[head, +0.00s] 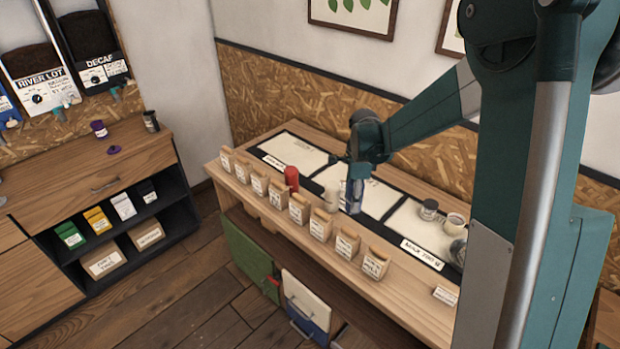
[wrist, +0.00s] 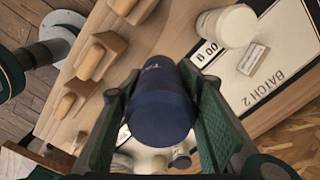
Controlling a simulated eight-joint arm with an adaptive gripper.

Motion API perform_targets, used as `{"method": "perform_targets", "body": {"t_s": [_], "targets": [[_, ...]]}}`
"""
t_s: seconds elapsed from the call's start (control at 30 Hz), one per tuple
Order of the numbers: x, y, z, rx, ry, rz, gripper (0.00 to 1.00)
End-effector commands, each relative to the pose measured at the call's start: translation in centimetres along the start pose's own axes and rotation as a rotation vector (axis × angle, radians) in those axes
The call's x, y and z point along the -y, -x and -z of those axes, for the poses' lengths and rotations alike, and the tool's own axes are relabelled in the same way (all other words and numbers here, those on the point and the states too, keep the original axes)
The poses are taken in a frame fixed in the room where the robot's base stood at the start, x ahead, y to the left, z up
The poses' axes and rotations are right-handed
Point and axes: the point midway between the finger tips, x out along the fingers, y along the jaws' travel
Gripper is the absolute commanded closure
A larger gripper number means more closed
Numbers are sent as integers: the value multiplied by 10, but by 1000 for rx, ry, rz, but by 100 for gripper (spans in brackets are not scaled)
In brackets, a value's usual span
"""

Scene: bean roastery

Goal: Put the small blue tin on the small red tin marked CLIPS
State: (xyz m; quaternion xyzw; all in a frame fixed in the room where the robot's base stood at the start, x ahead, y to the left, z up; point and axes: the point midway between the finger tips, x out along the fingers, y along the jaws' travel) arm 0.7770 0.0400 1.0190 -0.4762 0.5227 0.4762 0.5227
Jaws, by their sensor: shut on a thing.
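My gripper (head: 352,207) is above the long wooden bench, over its middle. In the wrist view it is shut on the dark blue tin (wrist: 160,106), which sits between the two green fingers with a little white lettering showing. The tin appears held above the bench top. A red tin (head: 291,178) stands upright on the bench, to the left of my gripper in the head view, behind the row of paper bags. Its marking is too small to read. I cannot make out the red tin in the wrist view.
A cream container (head: 332,194) stands between the red tin and my gripper. Several paper bags (head: 299,208) line the bench's front edge. A dark-edged mat with white panels (head: 297,153) lies behind. Jars (head: 429,209) stand at the right. The left panel looks clear.

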Motion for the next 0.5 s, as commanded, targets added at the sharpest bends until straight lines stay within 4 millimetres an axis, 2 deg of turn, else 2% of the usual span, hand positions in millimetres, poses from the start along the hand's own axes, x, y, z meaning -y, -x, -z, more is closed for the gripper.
{"method": "perform_targets", "body": {"t_s": [0.27, 0.5], "targets": [[52, 27, -45, 0, 21, 0, 84], [105, 57, -103, 0, 45, 0, 84]]}}
